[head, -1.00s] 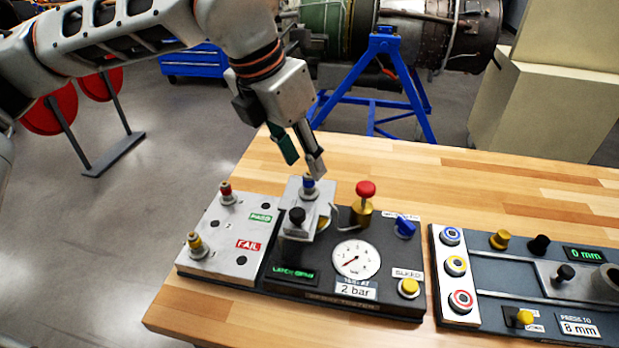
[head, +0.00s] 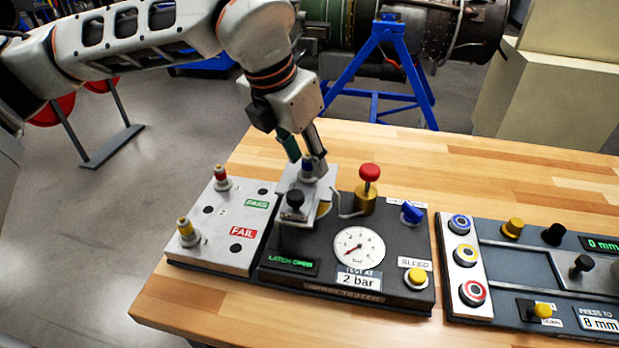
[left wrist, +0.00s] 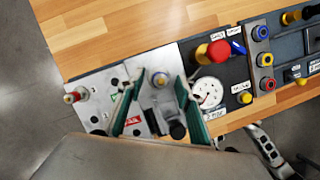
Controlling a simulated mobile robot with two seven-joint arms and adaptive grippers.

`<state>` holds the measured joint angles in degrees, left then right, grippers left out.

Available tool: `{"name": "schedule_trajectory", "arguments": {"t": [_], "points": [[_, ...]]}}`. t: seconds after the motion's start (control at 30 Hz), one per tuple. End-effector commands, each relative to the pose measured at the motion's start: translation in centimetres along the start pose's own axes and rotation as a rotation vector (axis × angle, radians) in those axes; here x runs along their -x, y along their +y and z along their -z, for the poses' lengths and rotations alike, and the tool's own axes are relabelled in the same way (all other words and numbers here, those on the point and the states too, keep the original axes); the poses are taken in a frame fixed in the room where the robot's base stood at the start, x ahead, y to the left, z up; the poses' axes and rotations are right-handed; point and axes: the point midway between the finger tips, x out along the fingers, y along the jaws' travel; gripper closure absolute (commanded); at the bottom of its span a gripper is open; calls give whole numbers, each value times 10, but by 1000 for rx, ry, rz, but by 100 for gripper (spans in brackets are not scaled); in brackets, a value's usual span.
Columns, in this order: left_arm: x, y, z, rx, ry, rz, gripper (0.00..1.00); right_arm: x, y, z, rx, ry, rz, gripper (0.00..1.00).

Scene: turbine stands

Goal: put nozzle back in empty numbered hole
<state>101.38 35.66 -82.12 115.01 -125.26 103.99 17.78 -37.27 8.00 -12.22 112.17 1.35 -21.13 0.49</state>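A nozzle with a blue band (head: 308,168) stands upright in the clamp block of the dark tester (head: 330,215); it also shows in the left wrist view (left wrist: 159,79). My left gripper (head: 304,155) is right above it, fingers pointing down. In the left wrist view the green fingers (left wrist: 156,103) are spread on either side of the nozzle, with gaps visible. The grey plate (head: 215,245) left of the tester holds a red nozzle (head: 221,180) and a yellow nozzle (head: 188,235). My right gripper is not in view.
The tester carries a black knob (head: 295,200), a red-topped plunger (head: 368,185), a gauge (head: 358,250), a blue knob (head: 411,212) and a yellow button (head: 416,276). Its display (head: 290,262) appears to read latch open. Another panel (head: 520,270) stands right. The wooden table (head: 450,160) is clear behind.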

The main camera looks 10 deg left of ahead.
Motion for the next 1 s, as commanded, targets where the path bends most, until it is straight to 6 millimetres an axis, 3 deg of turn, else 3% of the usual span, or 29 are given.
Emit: {"name": "schedule_trajectory", "arguments": {"t": [0.13,0.33,1.0], "points": [[-9,0,0,0,-1,0,65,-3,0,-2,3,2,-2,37],[-8,0,-1,0,-2,-1,65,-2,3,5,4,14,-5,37],[-8,0,-1,1,-1,0,65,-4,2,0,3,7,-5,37]]}}
